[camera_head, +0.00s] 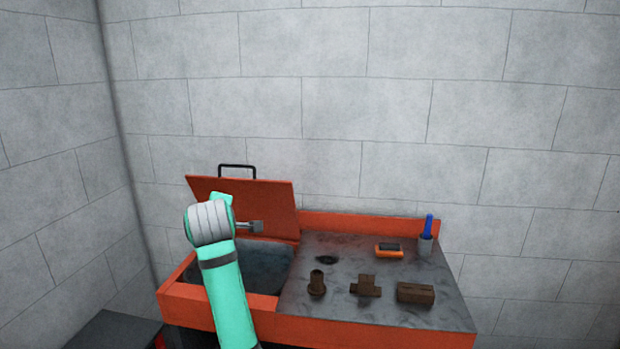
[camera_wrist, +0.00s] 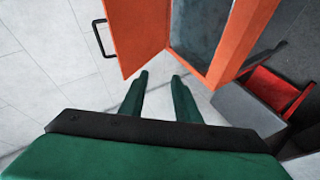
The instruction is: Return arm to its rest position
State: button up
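My arm reaches up in front of an orange parts washer or bench (camera_head: 365,325) at the left of the head view. My gripper shows in the wrist view (camera_wrist: 158,85) with its two green fingers apart and nothing between them. In the head view my wrist hides most of the gripper. The orange lid (camera_head: 265,195) with a black handle (camera_head: 237,170) stands raised behind my wrist. The lid also shows in the wrist view (camera_wrist: 140,35), beside the fingertips; I cannot tell whether they touch it.
Several brown parts, including a block (camera_head: 415,293) and a tee-shaped fitting (camera_head: 366,287), lie on the grey worktop (camera_head: 345,255). An orange and black item (camera_head: 388,251) and a grey cup (camera_head: 425,246) with a blue tool stand at the back right. The open basin (camera_head: 262,268) is left.

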jog(key=s+d+f+m, duration=0.2)
jog(key=d+f, duration=0.1)
jog(key=f, duration=1)
jog(key=s+d+f+m, duration=0.2)
jog(key=s+f, duration=0.1)
jog(key=f, duration=0.9)
jog(key=s+d+f+m+t+h, duration=0.1)
jog(key=s+d+f+m, duration=0.25)
jog(key=s+f, duration=0.4)
jog(key=s+d+f+m+t, duration=0.1)
jog(key=s+d+f+m, duration=0.1)
jog(key=s+d+f, duration=0.35)
jog(key=s+d+f+m+h, duration=0.1)
jog(key=s+d+f+m, duration=0.2)
jog(key=s, duration=0.8)
jog(key=s+d+f+m+h, duration=0.15)
jog(key=s+f, duration=0.25)
jog(key=s, duration=0.7)
jog(key=s+d+r+m+t, duration=0.1)
jog(key=s+r, duration=0.3)
jog(key=s, duration=0.5)
jog(key=s+d+r+m, duration=0.2)
jog(key=s+d+r, duration=0.2)
jog(key=s, duration=0.6)
jog(key=shift+r+t, duration=0.15)
jog(key=shift+t, duration=0.25)
